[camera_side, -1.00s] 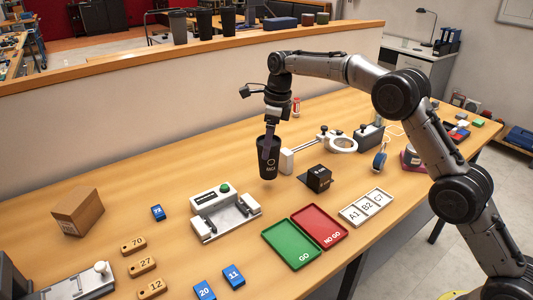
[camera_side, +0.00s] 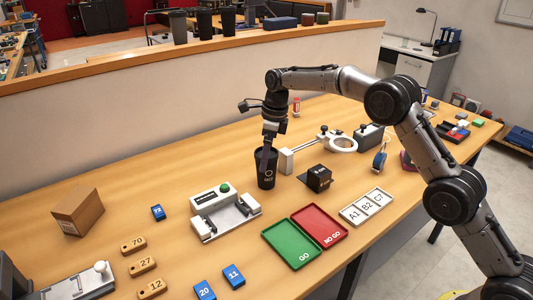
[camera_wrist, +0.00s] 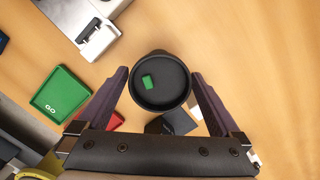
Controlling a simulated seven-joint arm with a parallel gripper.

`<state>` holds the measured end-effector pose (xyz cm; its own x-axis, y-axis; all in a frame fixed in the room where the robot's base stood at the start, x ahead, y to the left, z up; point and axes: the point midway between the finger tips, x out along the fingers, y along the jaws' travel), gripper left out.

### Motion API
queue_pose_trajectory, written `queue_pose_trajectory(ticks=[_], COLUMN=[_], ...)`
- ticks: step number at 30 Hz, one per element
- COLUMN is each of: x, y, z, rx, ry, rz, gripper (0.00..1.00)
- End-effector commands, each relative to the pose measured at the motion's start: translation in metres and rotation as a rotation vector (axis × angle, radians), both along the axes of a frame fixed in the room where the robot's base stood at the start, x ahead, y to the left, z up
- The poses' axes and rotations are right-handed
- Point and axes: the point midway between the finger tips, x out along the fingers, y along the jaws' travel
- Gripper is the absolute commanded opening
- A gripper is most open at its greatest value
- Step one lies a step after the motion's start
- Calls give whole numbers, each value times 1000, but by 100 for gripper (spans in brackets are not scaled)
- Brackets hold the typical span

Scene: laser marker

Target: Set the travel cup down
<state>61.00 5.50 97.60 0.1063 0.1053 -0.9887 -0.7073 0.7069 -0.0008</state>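The black travel cup (camera_side: 267,180) is upright between the fingers of my gripper (camera_side: 266,155) in the side view, behind the marking fixture. Its base is at or very near the table top; I cannot tell if it touches. The wrist view looks into the open cup (camera_wrist: 160,98), with a small green block (camera_wrist: 149,82) inside. My gripper's fingers (camera_wrist: 160,85) lie close along both sides of the cup, with no clear gap.
The white fixture with a green button (camera_side: 225,215) stands in front of the cup. Green GO (camera_side: 290,246) and red NO GO (camera_side: 320,227) trays lie nearer the front.

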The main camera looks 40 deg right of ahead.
Motion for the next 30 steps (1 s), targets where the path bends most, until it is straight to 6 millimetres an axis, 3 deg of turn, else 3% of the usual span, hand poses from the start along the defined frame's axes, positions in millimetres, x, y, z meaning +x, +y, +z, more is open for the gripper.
queue_pose_trajectory(ticks=[8, 24, 30], x=[0, -10, -12], y=[0, -11, -13], z=[6, 103, 119], rx=[0, 0, 0], ry=[-3, -3, -1], rz=[0, -1, -1], gripper=[100, 100, 100])
